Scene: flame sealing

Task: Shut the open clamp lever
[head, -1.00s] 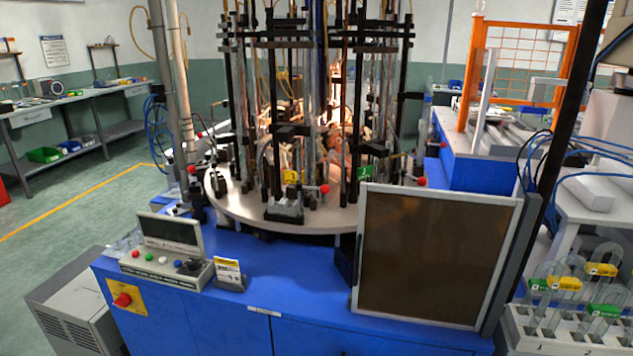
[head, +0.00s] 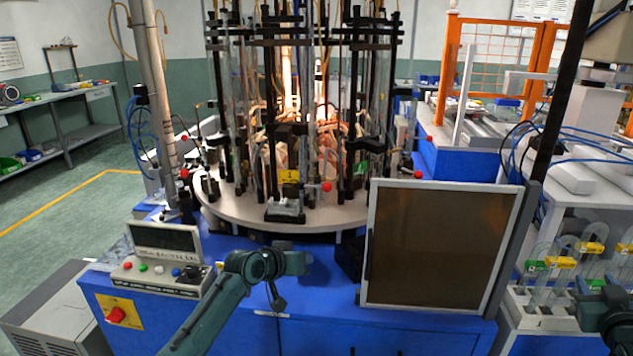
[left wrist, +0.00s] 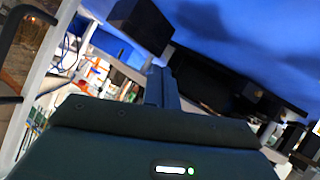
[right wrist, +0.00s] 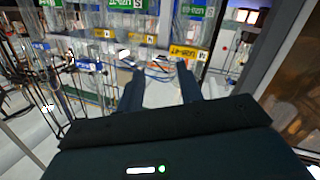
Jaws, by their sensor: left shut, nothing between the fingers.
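A round metal turntable (head: 235,212) carries glassware stations with black clamps. At its front, a clamp (head: 285,208) sits below a yellow tag (head: 289,177), with a red lever knob (head: 327,187) to its right. More red knobs show at the left (head: 184,173) and right (head: 420,174); I cannot tell from their size which lever is open. My left gripper (head: 300,262) is over the blue cabinet top, in front of and below the front clamp, apart from it. Its fingers (left wrist: 160,88) are together and empty. My right gripper (right wrist: 158,88) is open and empty, near the tagged glassware rack.
A dark framed panel (head: 440,245) stands right of my left gripper. A control box with screen (head: 165,250) stands to the left. A white rack (head: 540,310) holds tagged glass pieces at the right.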

